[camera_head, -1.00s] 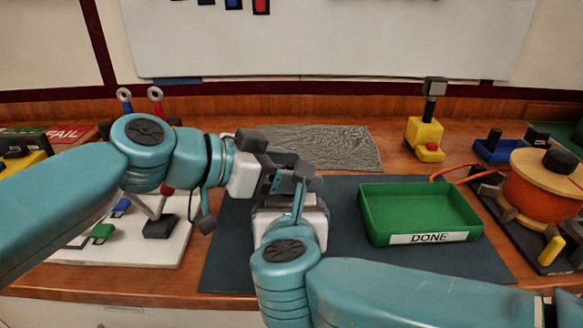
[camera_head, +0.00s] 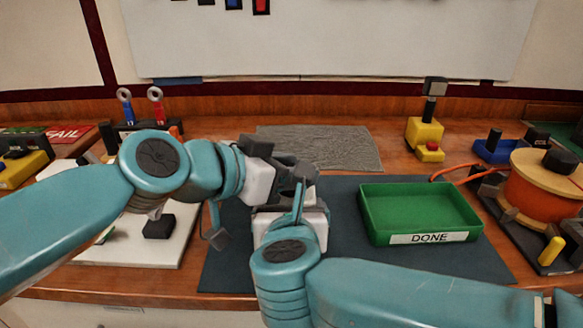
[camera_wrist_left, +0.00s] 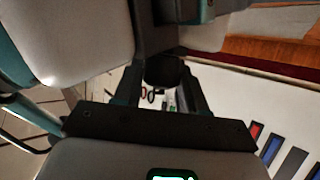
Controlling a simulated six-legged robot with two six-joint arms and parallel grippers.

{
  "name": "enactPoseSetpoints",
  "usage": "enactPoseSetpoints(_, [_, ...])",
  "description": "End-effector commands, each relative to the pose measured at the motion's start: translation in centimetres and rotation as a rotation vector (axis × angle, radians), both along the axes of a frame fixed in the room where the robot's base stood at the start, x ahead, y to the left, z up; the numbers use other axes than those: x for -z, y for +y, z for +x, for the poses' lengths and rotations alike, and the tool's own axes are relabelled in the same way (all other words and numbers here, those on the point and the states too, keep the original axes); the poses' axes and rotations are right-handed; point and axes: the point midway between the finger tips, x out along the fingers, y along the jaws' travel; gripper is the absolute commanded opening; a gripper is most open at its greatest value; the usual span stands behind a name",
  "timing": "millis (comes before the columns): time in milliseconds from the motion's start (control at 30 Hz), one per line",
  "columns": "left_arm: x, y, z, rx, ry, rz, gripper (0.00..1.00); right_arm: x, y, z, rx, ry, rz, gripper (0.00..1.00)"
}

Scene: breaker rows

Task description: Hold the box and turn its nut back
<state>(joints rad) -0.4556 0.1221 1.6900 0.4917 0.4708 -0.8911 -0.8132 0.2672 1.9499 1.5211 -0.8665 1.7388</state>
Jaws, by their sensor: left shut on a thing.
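My left gripper (camera_head: 292,172) reaches in from the left over the dark mat and meets my right gripper (camera_head: 298,203) there. In the left wrist view its two dark fingers (camera_wrist_left: 164,92) stand on either side of a dark round thing (camera_wrist_left: 165,70), which looks like the nut. The left gripper is shut on it. My right gripper is just below and in front of the left one, and its fingertips are hidden. The box cannot be made out, as both grippers and wrists cover that spot.
A green tray (camera_head: 370,228) marked DONE stands on the dark mat (camera_head: 335,262) to the right. A grey cloth (camera_head: 335,147) lies behind. An orange spool (camera_head: 540,190) is at far right, a yellow device (camera_head: 424,133) at back right. A white board (camera_head: 165,245) lies left, partly under my left arm.

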Motion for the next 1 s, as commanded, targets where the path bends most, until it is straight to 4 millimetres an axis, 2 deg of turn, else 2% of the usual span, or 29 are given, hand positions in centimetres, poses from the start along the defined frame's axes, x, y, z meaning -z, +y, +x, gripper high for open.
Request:
enactPoseSetpoints(33, [0.0,0.0,0.0,-0.001,0.0,0.0,0.48,-0.2,0.0,0.0,0.002,-0.003,0.003,0.3])
enactPoseSetpoints(67, [0.0,0.0,0.0,-0.001,0.0,0.0,0.58,-0.2,0.0,0.0,0.002,-0.003,0.003,0.3])
enactPoseSetpoints(100, [0.0,0.0,0.0,0.0,0.0,0.0,0.63,-0.2,0.0,0.0,0.002,-0.003,0.003,0.3])
enactPoseSetpoints(467, [-0.4,0.5,-0.4,0.0,-0.001,-0.002,0.63,-0.2,0.0,0.0,0.001,-0.003,0.003,0.3])
enactPoseSetpoints(800, [-3.1,5.7,-4.6,-0.003,-0.002,-0.002,0.63,-0.1,0.0,0.0,0.001,-0.002,0.003,0.3])
enactPoseSetpoints(1000, [-4.3,7.9,-6.5,-0.002,-0.001,-0.002,0.63,-0.1,0.0,0.0,0.001,-0.002,0.003,0.3])
